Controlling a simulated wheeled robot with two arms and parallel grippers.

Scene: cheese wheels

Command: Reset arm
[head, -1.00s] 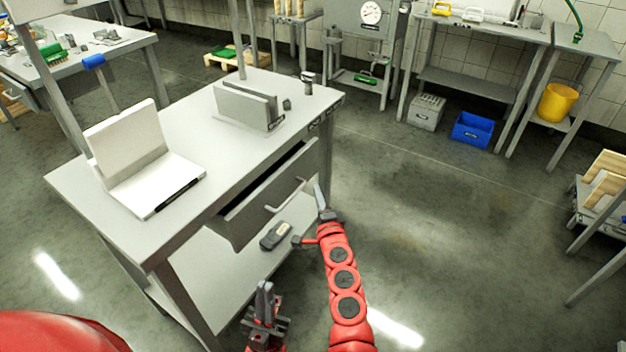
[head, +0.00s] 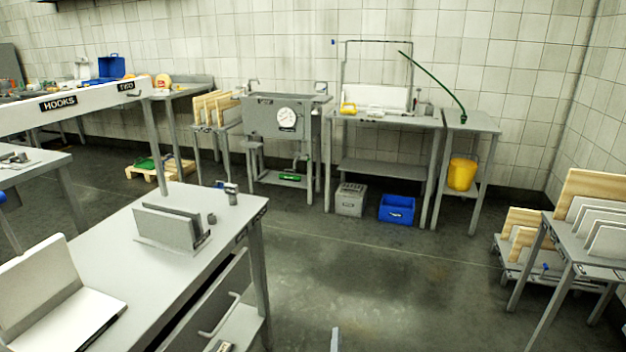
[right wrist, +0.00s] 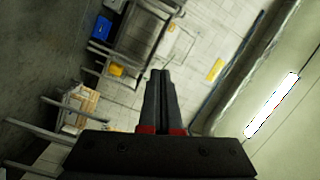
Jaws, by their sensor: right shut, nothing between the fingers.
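My right gripper (right wrist: 160,76) shows in the right wrist view with its two dark fingers side by side, shut and empty. It is clear of any surface there, with the tiled wall and floor beyond it, seen tilted. In the head view only a grey tip (head: 335,340) at the bottom edge shows, right of the grey workbench (head: 150,275). My left gripper is not in view.
The workbench's drawer (head: 222,300) stands partly open. The bench holds a white stand (head: 40,280) and a grey slotted holder (head: 168,228). A blue crate (head: 397,210) and a shelved rack (head: 590,240) stand beyond open floor.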

